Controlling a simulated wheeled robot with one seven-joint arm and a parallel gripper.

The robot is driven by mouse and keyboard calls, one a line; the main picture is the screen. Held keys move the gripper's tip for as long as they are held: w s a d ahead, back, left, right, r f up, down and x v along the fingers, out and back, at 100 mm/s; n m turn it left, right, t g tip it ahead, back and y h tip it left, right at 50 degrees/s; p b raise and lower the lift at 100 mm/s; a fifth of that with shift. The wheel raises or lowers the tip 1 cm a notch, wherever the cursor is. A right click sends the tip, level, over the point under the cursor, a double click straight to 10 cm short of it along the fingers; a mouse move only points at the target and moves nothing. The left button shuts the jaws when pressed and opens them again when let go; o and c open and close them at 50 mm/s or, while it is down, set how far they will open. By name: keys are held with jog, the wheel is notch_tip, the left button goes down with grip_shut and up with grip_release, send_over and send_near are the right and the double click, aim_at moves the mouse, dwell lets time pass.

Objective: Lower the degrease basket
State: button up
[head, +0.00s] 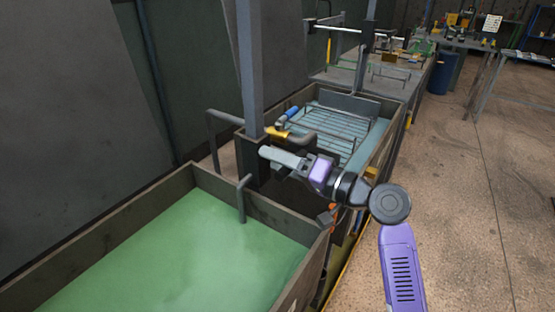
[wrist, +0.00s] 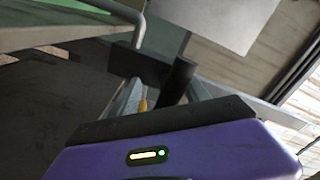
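A wire basket (head: 335,124) hangs level in the mouth of the tank with blue-grey liquid, at the middle of the head view; no label shows that it is the degrease basket. A pipe with a blue grip (head: 291,113) and a yellow part (head: 278,133) stands at the near end of that tank, by a grey post. My gripper (head: 272,155) points left in front of the post, apart from the basket. Its fingers look close together in the head view, but the gap is unclear. In the wrist view, grey bars and a dark cylinder (wrist: 178,80) lie beyond my gripper.
An open tank of green liquid (head: 175,255) fills the lower left, with dark rims (head: 265,215). A tall grey post (head: 250,70) rises between the tanks. A blue barrel (head: 443,72) and work tables stand at the back right. The floor (head: 460,200) to the right is clear.

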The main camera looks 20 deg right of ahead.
dwell(0.4)
jog(key=shift+s, duration=0.1)
jog(key=v, duration=0.7)
jog(key=shift+s, duration=0.2)
jog(key=shift+d+r, duration=0.1)
jog(key=shift+d, duration=0.1)
